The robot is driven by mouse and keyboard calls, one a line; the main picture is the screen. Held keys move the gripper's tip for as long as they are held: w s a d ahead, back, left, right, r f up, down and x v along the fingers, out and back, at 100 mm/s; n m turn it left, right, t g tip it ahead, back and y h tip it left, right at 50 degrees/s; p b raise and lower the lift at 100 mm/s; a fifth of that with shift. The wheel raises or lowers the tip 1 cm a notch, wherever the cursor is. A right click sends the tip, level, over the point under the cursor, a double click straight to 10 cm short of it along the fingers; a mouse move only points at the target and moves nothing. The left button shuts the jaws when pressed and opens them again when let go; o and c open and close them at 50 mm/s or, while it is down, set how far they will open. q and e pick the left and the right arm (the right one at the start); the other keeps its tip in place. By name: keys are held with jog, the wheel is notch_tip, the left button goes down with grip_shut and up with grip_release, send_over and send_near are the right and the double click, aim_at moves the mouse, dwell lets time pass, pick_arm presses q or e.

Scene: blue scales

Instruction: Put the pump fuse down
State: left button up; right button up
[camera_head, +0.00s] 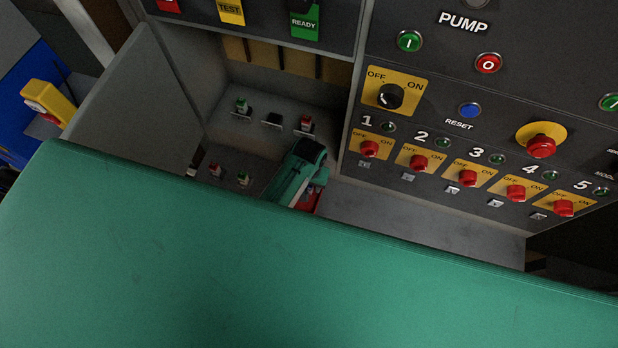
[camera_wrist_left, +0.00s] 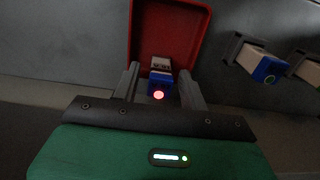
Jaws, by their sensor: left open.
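The fuse (camera_wrist_left: 160,78), with a pale body and a blue end with a lit red light, sits inside the red tray (camera_wrist_left: 137,30) in the left wrist view. My left gripper (camera_wrist_left: 159,86) is open, with one finger on each side of this fuse. Whether a finger touches it is hard to tell. In the head view my left gripper (camera_head: 304,182) is low in the cabinet recess, over the red tray (camera_head: 311,199), which it partly covers; the fuse is hidden there. My right gripper is not in view.
Other fuses stand in sockets to the right in the left wrist view, one with a blue end (camera_wrist_left: 269,69). In the head view several fuses, one red-topped (camera_head: 306,122), stand beside a dark socket (camera_head: 273,120). The pump control panel (camera_head: 440,80) rises at right.

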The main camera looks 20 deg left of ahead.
pick_arm(q)
notch_tip(320, 180, up, 12)
jog(key=b, duration=0.3)
dwell(0.7)
